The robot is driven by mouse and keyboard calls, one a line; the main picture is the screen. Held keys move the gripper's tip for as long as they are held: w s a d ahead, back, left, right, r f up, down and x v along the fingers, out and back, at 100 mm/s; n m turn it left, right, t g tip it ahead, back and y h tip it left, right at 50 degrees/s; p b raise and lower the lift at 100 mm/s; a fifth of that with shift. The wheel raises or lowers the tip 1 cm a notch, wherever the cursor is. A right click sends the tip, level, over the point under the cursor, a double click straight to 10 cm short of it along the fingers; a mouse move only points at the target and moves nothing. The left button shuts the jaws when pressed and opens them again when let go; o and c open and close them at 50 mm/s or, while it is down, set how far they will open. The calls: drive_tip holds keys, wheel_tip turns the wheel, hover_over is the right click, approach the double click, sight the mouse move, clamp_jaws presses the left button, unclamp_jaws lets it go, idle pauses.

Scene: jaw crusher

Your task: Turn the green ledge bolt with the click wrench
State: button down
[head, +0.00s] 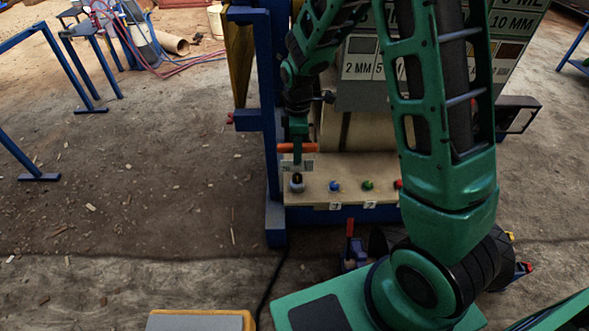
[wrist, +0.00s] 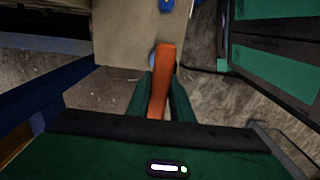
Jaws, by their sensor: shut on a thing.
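The click wrench's orange handle shows in the wrist view (wrist: 161,78) between the two green fingers of my gripper (wrist: 160,92). In the head view my gripper (head: 298,150) is low over the left end of the ledge, and an orange bar (head: 284,147) that looks like the handle lies level there. The wrench's working end is not clearly visible. The green ledge bolt (head: 368,185) stands on the beige ledge (head: 350,167), well right of my gripper. A blue bolt (head: 335,186) stands between them. The blue bolt also shows at the top of the wrist view (wrist: 166,5).
A grey-based fitting (head: 297,186) sits at the ledge's left end. A red bolt (head: 399,184) is right of the green one, partly hidden by my arm. A blue frame post (head: 270,120) rises left of the ledge. Sieve-size signs (head: 362,67) hang behind. The floor at left is open.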

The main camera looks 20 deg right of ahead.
drive_tip(key=shift+w+r, duration=0.2)
drive_tip(key=shift+r, duration=0.45)
drive_tip(key=shift+d+r, duration=0.1)
drive_tip(key=shift+r, duration=0.25)
drive_tip(key=shift+s+r, duration=0.15)
drive_tip(key=shift+r, duration=0.7)
drive_tip(key=shift+s+a+r, duration=0.1)
drive_tip(key=shift+s+a, duration=0.1)
drive_tip(key=shift+s, duration=0.15)
idle(0.6)
